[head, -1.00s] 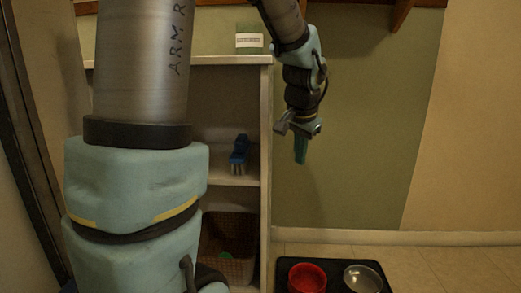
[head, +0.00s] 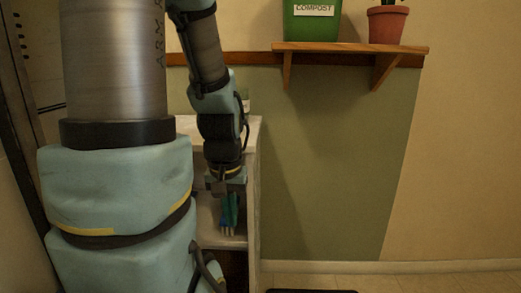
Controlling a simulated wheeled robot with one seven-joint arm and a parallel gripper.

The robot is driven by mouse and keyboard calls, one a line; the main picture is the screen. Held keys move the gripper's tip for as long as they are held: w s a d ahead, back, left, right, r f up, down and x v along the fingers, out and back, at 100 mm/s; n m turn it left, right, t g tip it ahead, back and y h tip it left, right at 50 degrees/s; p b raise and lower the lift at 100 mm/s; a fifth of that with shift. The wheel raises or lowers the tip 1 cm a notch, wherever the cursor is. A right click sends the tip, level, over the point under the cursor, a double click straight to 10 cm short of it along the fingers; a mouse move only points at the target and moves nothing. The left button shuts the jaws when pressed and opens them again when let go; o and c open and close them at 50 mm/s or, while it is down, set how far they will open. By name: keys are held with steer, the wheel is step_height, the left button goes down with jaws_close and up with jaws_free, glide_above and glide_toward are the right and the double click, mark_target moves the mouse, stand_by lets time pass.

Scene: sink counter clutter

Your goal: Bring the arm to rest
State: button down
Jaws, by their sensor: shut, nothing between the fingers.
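My arm (head: 212,70) hangs down in the middle-left of the head view. My gripper (head: 226,202) points down at its end, in front of the open shelf unit. The gripper is shut and empty. A blue brush (head: 234,217) shows just behind the fingertips, on the unit's shelf, and the gripper partly covers it. I cannot tell the exact gap between them in depth.
The shelf unit (head: 252,190) stands behind my arm, with a pale top. A wall shelf (head: 350,48) above right holds a green compost bin (head: 312,22) and a potted plant (head: 388,24). A dark mat edge (head: 312,291) shows at the bottom. The wall space right of the gripper is clear.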

step_height(320, 180, up, 27)
steer(key=p, duration=2.4)
steer(key=shift+p, duration=0.35)
